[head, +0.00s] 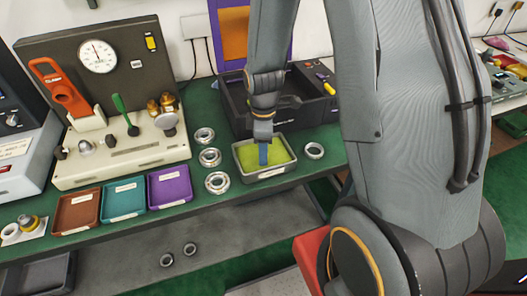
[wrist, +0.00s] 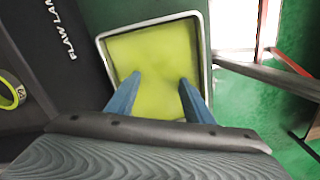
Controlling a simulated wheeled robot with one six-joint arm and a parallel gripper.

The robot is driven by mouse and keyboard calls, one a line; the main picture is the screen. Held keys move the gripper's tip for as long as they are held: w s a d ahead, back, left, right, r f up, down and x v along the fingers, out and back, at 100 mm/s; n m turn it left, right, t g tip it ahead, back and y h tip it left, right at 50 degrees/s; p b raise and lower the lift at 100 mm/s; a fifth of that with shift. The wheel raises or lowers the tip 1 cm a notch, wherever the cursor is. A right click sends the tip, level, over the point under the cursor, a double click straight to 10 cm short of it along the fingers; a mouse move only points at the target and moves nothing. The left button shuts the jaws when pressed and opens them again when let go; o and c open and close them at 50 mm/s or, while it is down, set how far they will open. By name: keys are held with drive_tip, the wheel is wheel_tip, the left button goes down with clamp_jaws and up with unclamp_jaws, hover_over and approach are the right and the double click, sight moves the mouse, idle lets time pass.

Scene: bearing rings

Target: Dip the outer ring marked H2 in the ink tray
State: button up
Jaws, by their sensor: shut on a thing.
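The ink tray (head: 283,171) is a pale open tray with a yellow-green bed, near the bench's front edge. In the wrist view the tray (wrist: 206,50) lies straight below me. My gripper (head: 263,158) points down into it, with its blue fingertips at the yellow-green surface. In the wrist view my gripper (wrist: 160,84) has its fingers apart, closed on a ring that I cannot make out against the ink. Its mark is not visible. Silver rings stand left of the tray: a back ring (head: 204,135), a middle ring (head: 210,157) and a front ring (head: 217,182). Their marks are unreadable.
Another silver ring (head: 314,150) lies right of the tray. A black lamp box (head: 240,105) stands close behind it. Brown (head: 77,212), teal (head: 124,198) and purple (head: 170,187) bins and a gauge stand (head: 130,150) are at left. Two rings (head: 178,255) lie on the lower shelf.

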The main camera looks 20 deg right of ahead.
wheel_tip(320, 180, up, 8)
drive_tip(key=p, duration=0.6)
idle(0.4)
idle(1.3)
